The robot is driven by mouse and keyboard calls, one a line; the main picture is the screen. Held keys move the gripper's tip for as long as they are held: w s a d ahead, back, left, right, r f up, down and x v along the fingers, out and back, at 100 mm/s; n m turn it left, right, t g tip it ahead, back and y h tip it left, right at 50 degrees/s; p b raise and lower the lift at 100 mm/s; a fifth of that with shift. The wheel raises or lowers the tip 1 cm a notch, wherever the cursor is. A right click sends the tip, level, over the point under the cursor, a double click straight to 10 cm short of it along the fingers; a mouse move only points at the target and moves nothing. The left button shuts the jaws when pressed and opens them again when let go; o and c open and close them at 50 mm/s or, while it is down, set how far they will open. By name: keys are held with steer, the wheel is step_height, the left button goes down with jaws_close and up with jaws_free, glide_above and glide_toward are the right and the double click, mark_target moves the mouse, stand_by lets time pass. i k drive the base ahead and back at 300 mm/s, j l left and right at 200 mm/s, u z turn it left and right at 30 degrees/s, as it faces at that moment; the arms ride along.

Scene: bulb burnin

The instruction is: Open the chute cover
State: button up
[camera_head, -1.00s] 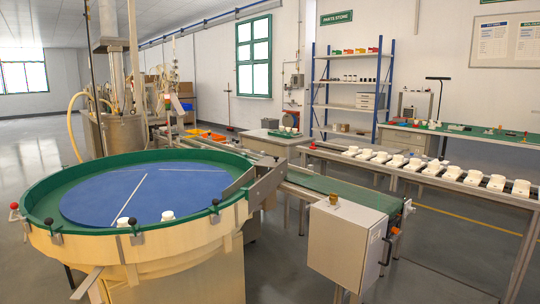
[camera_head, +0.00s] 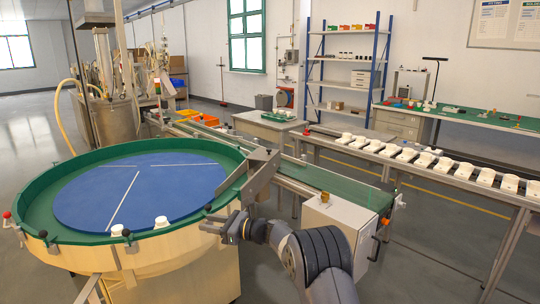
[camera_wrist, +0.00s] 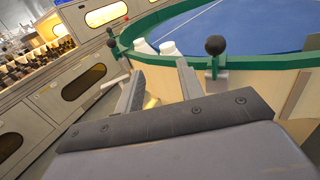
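The round feeder table (camera_head: 40,190) has a green rim and a blue disc. At its right side, grey metal plates (camera_head: 262,172) stand where it meets the green belt; they look like the chute and its cover, but I cannot tell which plate is the cover. My gripper (camera_head: 208,225) is low at the table's front right rim, left of and nearer than these plates. In the wrist view my gripper (camera_wrist: 158,88) has its two fingers apart with nothing between them. The rim with a black ball knob (camera_wrist: 215,45) is just beyond the fingers. The chute plates are not seen there.
Two white parts (camera_head: 161,221) sit at the disc's front edge. A rail with several white parts (camera_head: 440,165) runs at the right. Open floor lies at far left.

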mark_target(262, 154)
steer(key=i+l, duration=0.2)
steer(key=i, duration=0.25)
steer(key=i+l+z, duration=0.15)
steer(key=i, duration=0.35)
steer(key=i+l, duration=0.25)
steer(key=i, duration=0.2)
steer(key=i+l+z, duration=0.15)
steer(key=i, duration=0.35)
